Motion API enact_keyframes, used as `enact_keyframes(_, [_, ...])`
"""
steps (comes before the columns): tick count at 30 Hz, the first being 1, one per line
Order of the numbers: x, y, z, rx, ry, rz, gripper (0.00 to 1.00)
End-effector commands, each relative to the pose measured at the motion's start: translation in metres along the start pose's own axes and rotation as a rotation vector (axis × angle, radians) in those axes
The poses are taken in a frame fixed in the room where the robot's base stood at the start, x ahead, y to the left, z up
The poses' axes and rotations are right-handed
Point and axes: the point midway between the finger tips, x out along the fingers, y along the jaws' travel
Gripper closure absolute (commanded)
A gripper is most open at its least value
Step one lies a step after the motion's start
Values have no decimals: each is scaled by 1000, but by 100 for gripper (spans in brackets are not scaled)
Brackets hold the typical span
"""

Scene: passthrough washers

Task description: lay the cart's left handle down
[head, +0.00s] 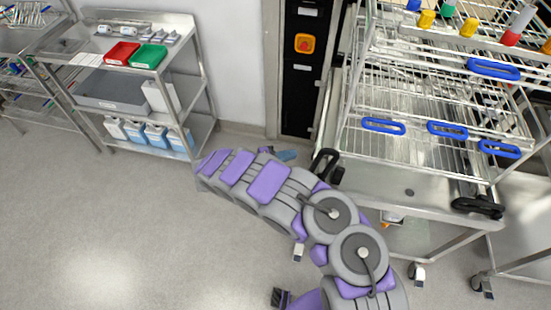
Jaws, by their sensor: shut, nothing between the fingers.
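The cart (375,186) stands right of centre in the head view, a steel frame with a flat deck and wire shelves above it. Its left handle (325,164), black and loop-shaped, stands up at the deck's left end. The right handle (478,206), also black, lies low and flat at the deck's right end. My arm reaches from the bottom edge up and left, passing in front of the cart's left side, just below the left handle.
Blue-handled wire racks (447,130) fill the shelves above the deck. A steel shelf unit (150,75) with red and green trays stands at the back left. A black cabinet (304,65) stands behind the cart. The floor (110,220) at the left is clear.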

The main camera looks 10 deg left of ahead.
Motion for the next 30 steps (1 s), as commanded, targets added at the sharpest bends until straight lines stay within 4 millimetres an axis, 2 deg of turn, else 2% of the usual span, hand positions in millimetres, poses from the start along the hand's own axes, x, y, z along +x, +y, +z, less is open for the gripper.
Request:
enact_keyframes(1, [12, 1, 2, 0, -4, 3, 100])
enact_keyframes(9, [31, 3, 22, 2, -1, 1, 100])
enact_keyframes(30, [39, 3, 30, 6, 0, -6, 100])
